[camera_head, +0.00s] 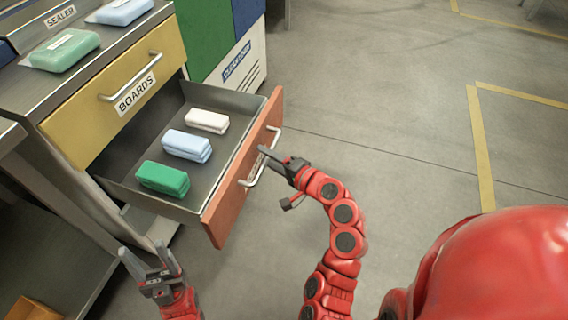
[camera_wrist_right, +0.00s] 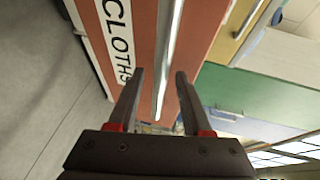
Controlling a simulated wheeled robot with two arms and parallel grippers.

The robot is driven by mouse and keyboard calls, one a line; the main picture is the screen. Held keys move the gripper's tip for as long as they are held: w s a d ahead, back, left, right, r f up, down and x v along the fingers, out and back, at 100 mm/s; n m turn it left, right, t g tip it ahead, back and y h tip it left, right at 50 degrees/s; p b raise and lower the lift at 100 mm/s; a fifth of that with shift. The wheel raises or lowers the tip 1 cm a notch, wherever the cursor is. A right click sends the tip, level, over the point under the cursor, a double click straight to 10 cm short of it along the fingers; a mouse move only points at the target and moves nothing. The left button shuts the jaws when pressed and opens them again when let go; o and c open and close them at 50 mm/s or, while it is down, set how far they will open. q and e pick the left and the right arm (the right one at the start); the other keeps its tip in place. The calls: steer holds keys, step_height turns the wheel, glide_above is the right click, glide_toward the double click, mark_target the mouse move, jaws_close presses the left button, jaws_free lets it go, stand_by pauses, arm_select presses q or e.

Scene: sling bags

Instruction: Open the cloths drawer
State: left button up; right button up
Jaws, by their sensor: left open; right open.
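The cloths drawer (camera_head: 228,180) has an orange-red front and stands pulled out below the yellow boards drawer (camera_head: 118,92). Inside it lie a green cloth (camera_head: 163,178), a light blue cloth (camera_head: 186,145) and a white cloth (camera_head: 207,121). My right gripper (camera_head: 272,157) is at the drawer's metal handle (camera_head: 249,182). In the right wrist view its fingers (camera_wrist_right: 158,98) are open, with the handle bar (camera_wrist_right: 168,60) between them and the CLOTHS label (camera_wrist_right: 117,40) beside it. My left gripper (camera_head: 148,256) is open and empty, in front of the cabinet at the lower left.
Green and blue packs (camera_head: 65,49) lie on the cabinet top near a SEALER label (camera_head: 60,16). A green, blue and white unit (camera_head: 225,50) stands behind the drawer. The grey floor (camera_head: 400,110) to the right is clear, with yellow lines.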

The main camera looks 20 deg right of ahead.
steer(key=v, duration=1.7)
steer(key=shift+p, duration=0.3)
